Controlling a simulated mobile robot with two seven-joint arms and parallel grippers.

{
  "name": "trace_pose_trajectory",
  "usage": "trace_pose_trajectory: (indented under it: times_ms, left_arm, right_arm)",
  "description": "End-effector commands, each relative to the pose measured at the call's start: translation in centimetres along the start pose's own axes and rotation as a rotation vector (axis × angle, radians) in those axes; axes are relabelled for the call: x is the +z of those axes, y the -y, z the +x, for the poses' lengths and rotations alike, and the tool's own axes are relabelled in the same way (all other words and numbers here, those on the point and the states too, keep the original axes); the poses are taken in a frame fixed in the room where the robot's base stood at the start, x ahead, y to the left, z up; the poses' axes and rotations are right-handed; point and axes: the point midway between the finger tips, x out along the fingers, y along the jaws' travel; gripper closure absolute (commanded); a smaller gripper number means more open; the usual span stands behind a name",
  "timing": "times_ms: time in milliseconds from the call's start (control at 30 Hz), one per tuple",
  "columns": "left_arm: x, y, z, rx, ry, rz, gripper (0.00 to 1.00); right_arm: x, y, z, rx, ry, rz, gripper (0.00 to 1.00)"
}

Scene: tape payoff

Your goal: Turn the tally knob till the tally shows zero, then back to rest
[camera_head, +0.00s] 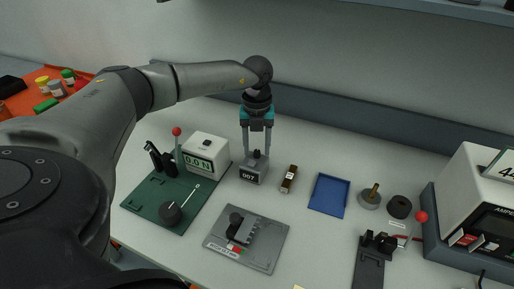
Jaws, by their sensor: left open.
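The tally (253,174) is a small grey box on the white bench, with a display that appears to read 007. Its dark knob (257,154) is on top. My left gripper (257,151) comes down from above over the tally. Its two fingers are apart, one on each side of the knob. I cannot tell whether either finger touches the knob. My right gripper is not in view.
A green board (146,196) with a force gauge (205,149) and red-tipped lever is left of the tally. A grey fixture plate (220,246) lies in front. The wall ledge is behind.

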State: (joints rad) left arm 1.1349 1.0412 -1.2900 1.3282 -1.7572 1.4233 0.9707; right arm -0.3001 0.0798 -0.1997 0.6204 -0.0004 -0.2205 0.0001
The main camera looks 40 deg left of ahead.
Motion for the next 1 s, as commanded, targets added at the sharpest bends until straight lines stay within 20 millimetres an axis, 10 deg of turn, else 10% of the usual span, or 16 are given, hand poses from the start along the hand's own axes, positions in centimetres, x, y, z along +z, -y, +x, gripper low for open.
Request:
trace_pose_trajectory:
  times_ms: [333,800,1000]
  left_arm:
    - [-0.02,0.02,0.41,0.000,0.000,0.001,0.46]
    - [-0.02,0.02,0.36,0.000,0.000,0.000,0.99]
    - [-0.02,0.02,0.35,0.000,0.000,0.000,1.00]
  right_arm:
    - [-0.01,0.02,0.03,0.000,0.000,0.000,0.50]
    - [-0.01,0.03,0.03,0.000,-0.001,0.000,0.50]
    - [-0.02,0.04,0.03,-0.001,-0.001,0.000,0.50]
